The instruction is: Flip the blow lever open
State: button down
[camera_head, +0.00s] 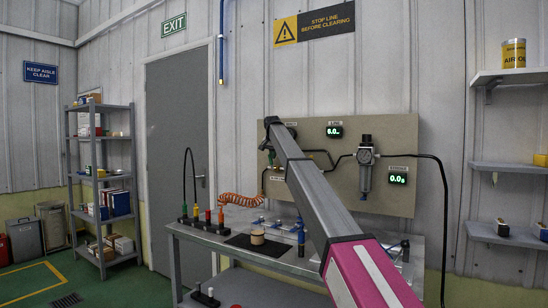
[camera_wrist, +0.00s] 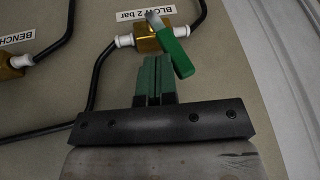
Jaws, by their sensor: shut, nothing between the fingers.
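The blow valve (camera_wrist: 148,40) shows in the wrist view under a "BLOW 2 bar" label (camera_wrist: 147,13). It has a brass body with white fittings and black tubing. Its lever (camera_wrist: 178,52) has a green handle slanting down to the right across the body, with a bare metal end at the upper left. My gripper (camera_wrist: 155,62) is shut and empty, its green fingertips just below the body and close beside the handle's left edge. I cannot tell whether they touch it. In the head view my arm hides the blow valve.
A second brass valve (camera_wrist: 12,65) with a "BENCH" label sits at the left in the wrist view. In the head view the beige panel (camera_head: 400,135) carries a filter regulator (camera_head: 366,160) and green readouts. The workbench (camera_head: 225,240) below holds tools and an orange coiled hose (camera_head: 238,199).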

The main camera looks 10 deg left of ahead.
jog(key=shift+w+a+r+h, duration=0.1)
jog(key=shift+w+a+h, duration=0.3)
jog(key=shift+a, duration=0.15)
jog(key=a+f, duration=0.1)
jog(key=w+a+f, duration=0.1)
jog(key=a, duration=0.3)
jog(key=shift+w+f, duration=0.4)
jog(key=shift+d, duration=0.15)
jog(key=shift+s+d+f, duration=0.3)
jog(key=shift+d, duration=0.25)
